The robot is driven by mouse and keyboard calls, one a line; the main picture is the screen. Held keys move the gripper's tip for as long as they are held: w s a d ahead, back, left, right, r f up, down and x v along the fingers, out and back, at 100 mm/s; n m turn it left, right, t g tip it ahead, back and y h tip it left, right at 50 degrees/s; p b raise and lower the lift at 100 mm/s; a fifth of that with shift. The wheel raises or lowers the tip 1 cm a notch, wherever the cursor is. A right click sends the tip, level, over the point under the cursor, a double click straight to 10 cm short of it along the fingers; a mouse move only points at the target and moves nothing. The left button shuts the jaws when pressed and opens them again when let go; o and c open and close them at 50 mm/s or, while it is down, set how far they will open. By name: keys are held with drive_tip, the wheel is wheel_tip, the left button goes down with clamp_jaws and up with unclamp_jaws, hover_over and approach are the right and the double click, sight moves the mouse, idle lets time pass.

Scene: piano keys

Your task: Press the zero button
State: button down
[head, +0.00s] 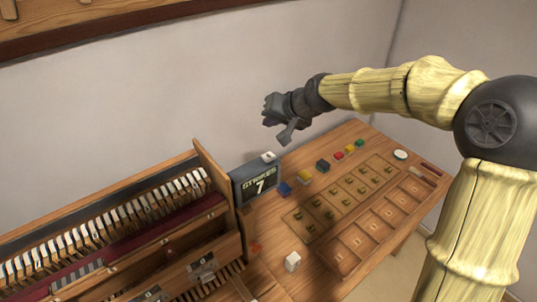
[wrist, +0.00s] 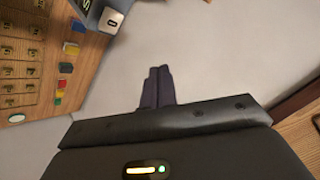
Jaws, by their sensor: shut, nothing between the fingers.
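The zero button (head: 268,156) is a small white block on top of a dark display box (head: 256,185) that reads "STRIKES 7". In the wrist view the zero button (wrist: 111,20), marked with a 0, shows at the upper left. My gripper (head: 287,136) is in the air above and slightly right of the button in the head view, apart from it. In the wrist view my gripper's fingers (wrist: 157,86) are shut together and empty, with bare wall beyond them.
The piano keys (head: 100,235) stand left of the display. Colored blocks (head: 322,165) line the table's back edge. A slotted tray (head: 345,200) lies in front of them, and a white block (head: 292,261) stands on the table (head: 277,280). The space above the display is clear.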

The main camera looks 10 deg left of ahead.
drive_tip(key=b, duration=0.6)
hover_over(271, 158)
wheel_tip(271, 158, down, 8)
drive_tip(key=shift+w+f, duration=0.15)
drive_tip(key=shift+f, duration=0.3)
drive_tip(key=shift+s+r, duration=0.1)
drive_tip(key=shift+s, duration=0.15)
drive_tip(key=shift+w, duration=0.2)
drive_tip(key=shift+s, duration=0.15)
drive_tip(key=shift+b, duration=0.3)
idle(0.5)
